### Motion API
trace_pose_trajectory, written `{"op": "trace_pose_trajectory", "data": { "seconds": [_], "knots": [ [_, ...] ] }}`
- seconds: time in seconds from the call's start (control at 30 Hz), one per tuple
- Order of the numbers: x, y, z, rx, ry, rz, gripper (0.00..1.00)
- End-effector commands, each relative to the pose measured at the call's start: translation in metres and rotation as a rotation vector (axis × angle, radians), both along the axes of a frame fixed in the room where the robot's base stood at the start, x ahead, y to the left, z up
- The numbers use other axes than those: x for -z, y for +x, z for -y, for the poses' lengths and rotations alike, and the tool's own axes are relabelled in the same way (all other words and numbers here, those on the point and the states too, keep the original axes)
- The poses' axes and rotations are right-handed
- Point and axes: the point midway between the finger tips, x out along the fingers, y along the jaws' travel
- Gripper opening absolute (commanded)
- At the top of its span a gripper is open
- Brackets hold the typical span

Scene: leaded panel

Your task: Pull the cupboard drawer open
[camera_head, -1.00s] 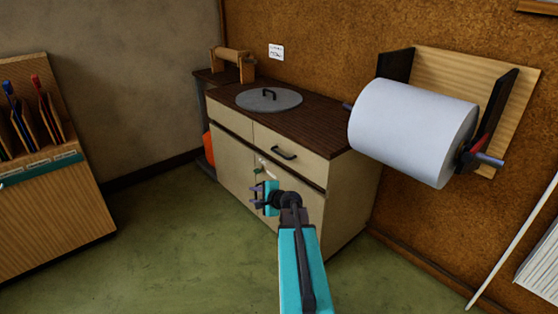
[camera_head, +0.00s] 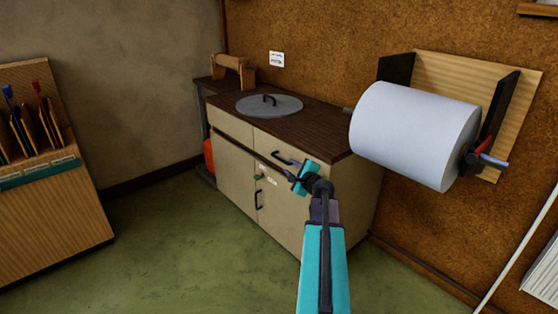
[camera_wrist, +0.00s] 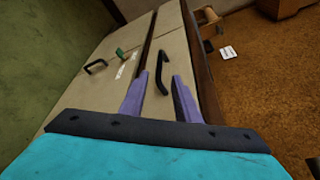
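The cupboard (camera_head: 288,213) stands against the wall with a dark wooden top. Its drawer (camera_head: 262,141) has a pale front and looks shut. The drawer's dark bar handle (camera_head: 279,156) is partly covered by my gripper in the head view. My gripper (camera_head: 291,176) is at the drawer front, just right of and below the handle there. In the wrist view the two purple fingers (camera_wrist: 159,77) are apart, and the handle (camera_wrist: 161,66) shows between them. I cannot tell whether the fingers touch it. My gripper is open and empty.
A cupboard door with its own dark handle (camera_head: 258,200) and a green knob (camera_head: 258,177) sits below the drawer. A large white roll (camera_head: 412,135) hangs on the wall at right. A brush rack (camera_head: 45,200) stands at left. The green floor in front is clear.

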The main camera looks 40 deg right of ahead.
Motion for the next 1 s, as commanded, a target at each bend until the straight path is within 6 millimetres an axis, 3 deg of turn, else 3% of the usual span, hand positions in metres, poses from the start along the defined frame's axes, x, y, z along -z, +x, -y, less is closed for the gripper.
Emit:
{"op": "trace_pose_trajectory", "data": {
  "seconds": [1.0],
  "knots": [
    [0.020, 0.081, 0.034, -0.001, 0.000, -0.001, 0.29]
  ]
}}
